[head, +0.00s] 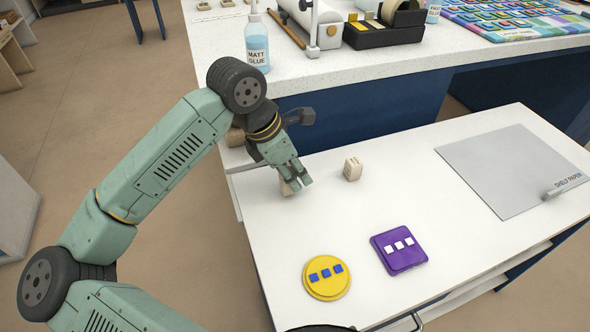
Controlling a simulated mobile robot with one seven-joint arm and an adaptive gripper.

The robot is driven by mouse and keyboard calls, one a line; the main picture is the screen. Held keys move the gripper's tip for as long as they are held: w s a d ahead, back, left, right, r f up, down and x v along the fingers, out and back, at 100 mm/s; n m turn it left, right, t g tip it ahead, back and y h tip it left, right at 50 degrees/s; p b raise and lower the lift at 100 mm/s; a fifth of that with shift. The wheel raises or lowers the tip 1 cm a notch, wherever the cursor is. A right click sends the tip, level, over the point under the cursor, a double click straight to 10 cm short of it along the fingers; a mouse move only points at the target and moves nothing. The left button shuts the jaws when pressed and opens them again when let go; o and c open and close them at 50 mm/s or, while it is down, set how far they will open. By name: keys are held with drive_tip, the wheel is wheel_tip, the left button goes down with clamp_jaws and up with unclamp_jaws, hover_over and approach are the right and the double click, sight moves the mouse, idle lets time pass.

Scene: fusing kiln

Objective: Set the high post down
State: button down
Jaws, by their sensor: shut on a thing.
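My gripper (290,183) points down over the left part of the white worktop (330,230). It is shut on a pale beige post, taken as the high post (285,188), mostly hidden by the fingers. Its lower end shows just below them, at or close to the worktop; I cannot tell whether it touches. A second, short cream post (353,169) with markings stands upright to the right of my gripper, apart from it.
A yellow round piece (327,278) and a purple square piece (399,250) lie nearer the front. A grey shelf paper sheet (515,170) lies at right. Brownish objects (235,137) sit partly hidden behind my wrist. A glue bottle (257,45) stands on the higher bench behind.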

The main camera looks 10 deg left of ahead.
drive_tip(key=shift+f, duration=0.4)
drive_tip(key=shift+f+b, duration=0.25)
drive_tip(key=shift+b, duration=0.2)
drive_tip(key=c, duration=1.3)
unclamp_jaws()
drive_tip(key=shift+c, duration=0.2)
drive_tip(key=shift+r, duration=0.15)
drive_tip(key=shift+r+p, duration=0.25)
drive_tip(key=shift+p, duration=0.25)
drive_tip(key=shift+s+a+r, duration=0.1)
drive_tip(key=shift+a+r, duration=0.05)
drive_tip(key=shift+r, duration=0.15)
drive_tip(key=b+v, duration=0.1)
drive_tip(key=v, duration=1)
drive_tip(key=shift+b, duration=0.35)
